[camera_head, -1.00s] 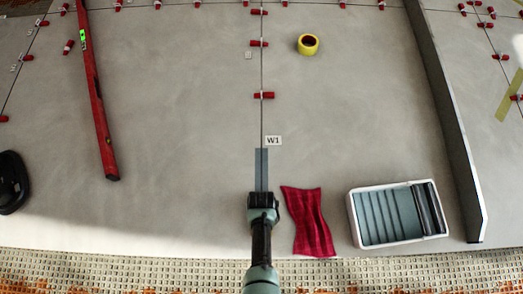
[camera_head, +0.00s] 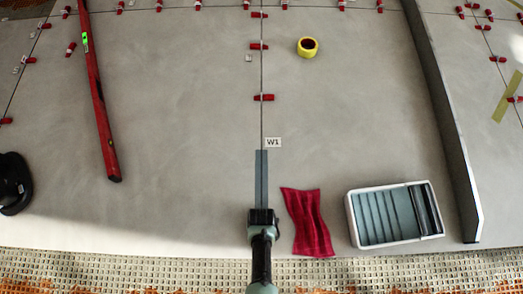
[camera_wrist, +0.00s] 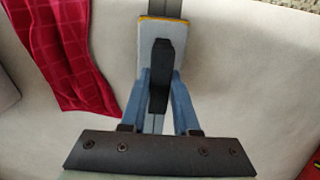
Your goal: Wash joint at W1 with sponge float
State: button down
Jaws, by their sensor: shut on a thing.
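The W1 label (camera_head: 273,142) lies just right of the joint line in the head view. Below it, a darker grey strip (camera_head: 257,180) runs along the joint toward my gripper (camera_head: 262,216). In the wrist view, the blue fingers are shut on the black handle of the sponge float (camera_wrist: 147,35), which has a pale plate and a thin orange edge. The float lies over the strip, which shows beyond it in the wrist view (camera_wrist: 166,7). The float's underside is hidden, so I cannot tell whether it touches the floor.
A red cloth (camera_head: 307,222) lies close to the right of my gripper. A wash tray (camera_head: 351,215) with ribbed rollers stands farther right, before a long metal-edged bar (camera_head: 452,145). A red level (camera_head: 98,110), yellow tape roll (camera_head: 308,47) and several red clips lie around.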

jog(key=shift+s+p, duration=0.55)
jog(key=shift+s, duration=0.85)
jog(key=shift+s, duration=0.1)
jog(key=shift+s+r+p, duration=0.1)
jog(key=shift+s+p, duration=0.25)
jog(key=shift+s, duration=0.1)
jog(key=shift+s, duration=0.15)
jog(key=shift+s, duration=0.95)
jog(key=shift+s+p, duration=0.15)
jog(key=shift+p, duration=0.15)
notch_tip(320, 180, up, 8)
jog(key=p, duration=0.7)
jog(key=shift+w+p, duration=0.3)
jog(key=shift+p, duration=0.1)
